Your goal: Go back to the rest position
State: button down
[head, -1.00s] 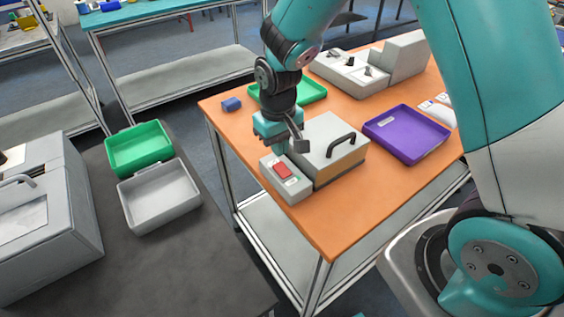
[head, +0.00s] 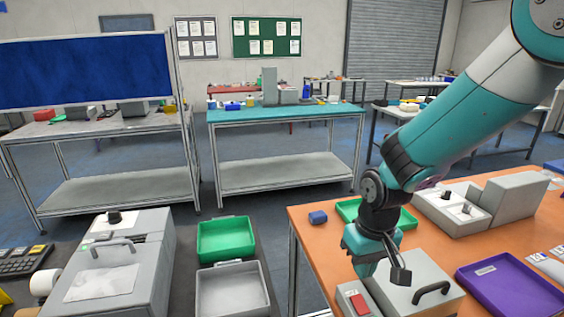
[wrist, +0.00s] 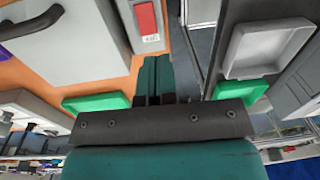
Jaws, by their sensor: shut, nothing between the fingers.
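My arm reaches down from the upper right in the head view.
A grey machine with a black handle (head: 415,280) stands close to my gripper. A green tray (head: 405,216), small blue block (head: 318,217) and purple tray (head: 520,290) are on the table. At left, green (head: 226,238) and grey (head: 232,290) bins sit on a dark surface.

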jog(key=s+a+r+n+y, duration=0.1)
jog(key=s+a+r+n, duration=0.1)
jog(key=s+r, duration=0.5)
jog(key=s+a+r+n+y+b, duration=0.1)
jog(key=s+r, duration=0.5)
jog(key=s, duration=0.6)
jog(key=shift+s+a+r+n+y, duration=0.15)
jog(key=shift+a+r+n+y, duration=0.2)
jog(key=shift+n+y, duration=0.35)
